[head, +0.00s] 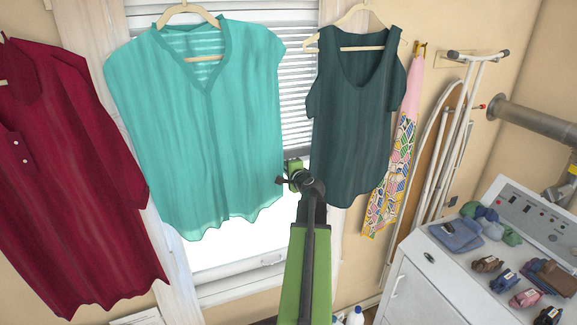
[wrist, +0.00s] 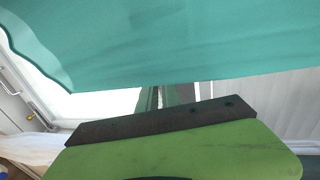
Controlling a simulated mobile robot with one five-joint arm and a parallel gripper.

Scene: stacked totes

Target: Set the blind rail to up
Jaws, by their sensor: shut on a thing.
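The white slatted blind (head: 297,95) hangs in the window behind a teal shirt and a dark green top. Its lower edge, the blind rail (head: 304,152), shows in the gap between them, roughly halfway down the window. My gripper (head: 293,165) is at the rail's height in that gap, shut on the rail; the contact is mostly hidden. In the wrist view, my gripper's dark jaw and green body fill the lower middle. The teal shirt (wrist: 190,40) covers the top there, and pale blind slats (wrist: 275,98) show at right.
The teal shirt (head: 195,130) hangs close at left of my gripper, the dark green top (head: 358,120) close at right. A dark red shirt (head: 70,180) hangs far left. A patterned apron (head: 395,160), an ironing board (head: 440,150) and a white machine (head: 440,275) stand right.

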